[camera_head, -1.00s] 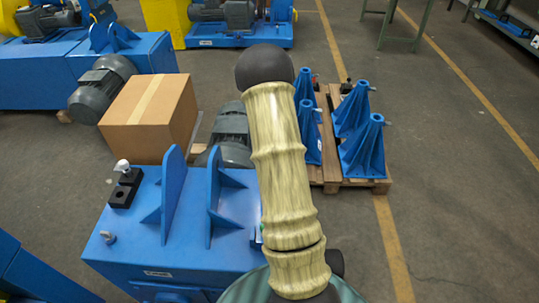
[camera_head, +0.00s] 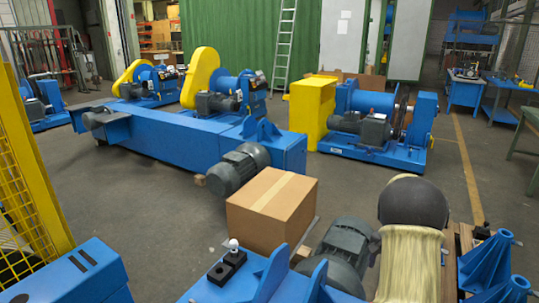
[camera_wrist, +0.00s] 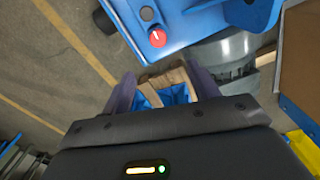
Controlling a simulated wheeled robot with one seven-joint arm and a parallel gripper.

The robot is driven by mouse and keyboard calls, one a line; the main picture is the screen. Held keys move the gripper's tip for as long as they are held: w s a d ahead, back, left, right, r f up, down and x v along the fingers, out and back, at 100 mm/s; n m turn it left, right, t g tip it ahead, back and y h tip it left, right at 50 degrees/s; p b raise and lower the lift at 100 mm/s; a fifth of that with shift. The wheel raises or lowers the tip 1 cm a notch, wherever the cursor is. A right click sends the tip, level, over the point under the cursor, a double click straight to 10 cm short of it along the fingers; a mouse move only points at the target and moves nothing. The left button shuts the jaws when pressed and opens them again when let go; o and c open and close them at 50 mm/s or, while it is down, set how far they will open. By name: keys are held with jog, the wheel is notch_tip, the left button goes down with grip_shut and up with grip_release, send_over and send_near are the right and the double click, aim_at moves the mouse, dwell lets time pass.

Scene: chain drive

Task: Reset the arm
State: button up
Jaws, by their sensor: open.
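My gripper (camera_wrist: 163,80) shows in the wrist view with its two dark fingers apart and nothing between them. Beyond the fingers are a wooden pallet (camera_wrist: 172,78) and parts of blue stands (camera_wrist: 175,95). A blue machine frame (camera_wrist: 190,18) with a red round knob (camera_wrist: 157,38) is above the fingers in that view. In the head view my arm rises at the lower right, in front of the pallet; my gripper does not show there.
A cardboard box (camera_head: 272,207) stands beside a grey motor (camera_head: 345,250) and a blue frame (camera_head: 262,280). Blue stands (camera_head: 487,265) are at the lower right. Blue machines with yellow guards (camera_head: 203,75) stand farther back. Yellow mesh fencing (camera_head: 25,180) is at left. Open floor lies between.

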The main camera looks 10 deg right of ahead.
jog(key=s+a+r+n+t+p, duration=0.1)
jog(key=s+a+r+n+p, duration=0.2)
jog(key=a, duration=0.4)
jog(key=s+a+r+n, duration=0.2)
jog(key=s+a+r, duration=0.25)
jog(key=a, duration=0.35)
jog(key=s+a+r+n+t+p, duration=0.1)
jog(key=s+a+r+n+p, duration=0.2)
jog(key=s+a, duration=0.7)
jog(key=shift+s+a+r+n+t, duration=0.15)
jog(key=shift+s+r+n+t, duration=0.15)
jog(key=shift+s+r+n, duration=0.65)
jog(key=shift+w+f+n, duration=0.2)
jog(key=shift+f+n, duration=0.05)
jog(key=shift+f, duration=0.05)
